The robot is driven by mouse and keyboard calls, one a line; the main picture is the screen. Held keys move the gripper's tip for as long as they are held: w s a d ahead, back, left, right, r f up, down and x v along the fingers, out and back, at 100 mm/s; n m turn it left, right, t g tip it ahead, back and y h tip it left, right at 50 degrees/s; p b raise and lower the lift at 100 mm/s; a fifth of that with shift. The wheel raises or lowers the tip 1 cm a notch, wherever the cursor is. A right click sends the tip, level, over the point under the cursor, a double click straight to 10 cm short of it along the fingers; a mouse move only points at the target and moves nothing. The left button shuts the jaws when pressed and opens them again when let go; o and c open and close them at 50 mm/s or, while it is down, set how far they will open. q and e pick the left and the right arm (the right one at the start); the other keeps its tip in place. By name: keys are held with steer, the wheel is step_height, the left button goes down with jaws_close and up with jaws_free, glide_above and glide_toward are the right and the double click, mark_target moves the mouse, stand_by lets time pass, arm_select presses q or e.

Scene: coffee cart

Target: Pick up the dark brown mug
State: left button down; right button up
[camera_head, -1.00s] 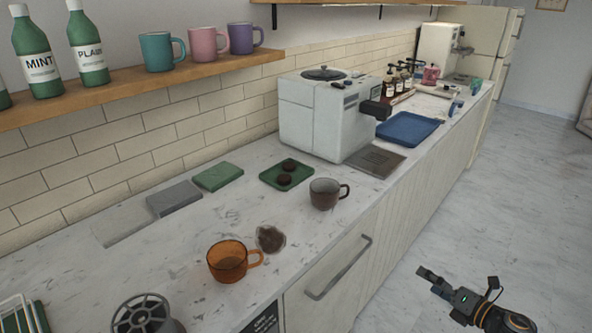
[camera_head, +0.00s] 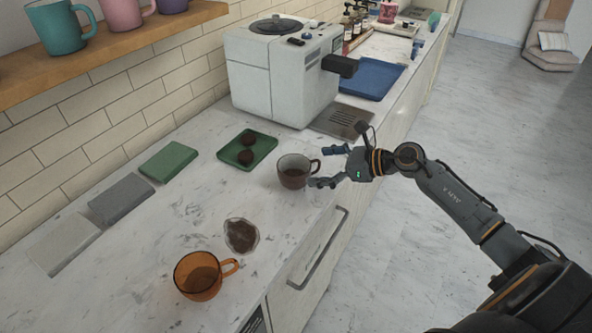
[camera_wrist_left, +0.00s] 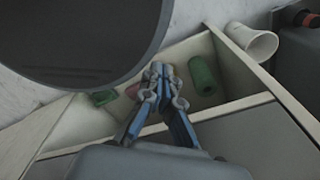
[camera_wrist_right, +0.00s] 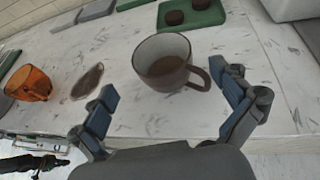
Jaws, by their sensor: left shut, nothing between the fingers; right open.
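The dark brown mug (camera_head: 293,173) stands upright on the marble counter in the head view, with its handle toward the right. It also shows in the right wrist view (camera_wrist_right: 160,68), with dark contents inside. My right gripper (camera_head: 328,167) is open, with its fingers beside the mug on the handle side. In the right wrist view the fingers (camera_wrist_right: 172,100) are spread, and the mug lies ahead and between them; contact cannot be seen. My left gripper (camera_wrist_left: 158,72) is shut and empty above an open drawer in the left wrist view; it is outside the head view.
An orange glass mug (camera_head: 196,278) and a dish of brown grounds (camera_head: 241,236) stand nearer. A green tray (camera_head: 262,158) with dark round pieces lies behind the mug. The espresso machine (camera_head: 275,80) and blue tray (camera_head: 385,80) are farther along. A drawer handle (camera_head: 318,255) sticks out in front.

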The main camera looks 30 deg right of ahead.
mark_target(280, 168)
steer(key=x, duration=0.1)
steer(key=p+x, duration=0.1)
steer(key=x, duration=0.1)
steer(key=shift+r, duration=0.3)
steer(key=p+x, duration=0.1)
steer(key=x, duration=0.2)
steer(key=shift+w+f+p, duration=0.3)
steer(key=shift+w+a+f, duration=0.1)
steer(key=shift+a, duration=0.1)
arm_select(q)
steer(key=w+r, duration=0.2)
steer(key=r, duration=0.1)
steer(key=shift+d, duration=0.2)
arm_select(e)
steer(key=shift+d, duration=0.1)
steer(key=shift+c, duration=0.8)
steer(key=c, duration=1.2)
arm_select(q)
steer(key=shift+f, duration=0.1)
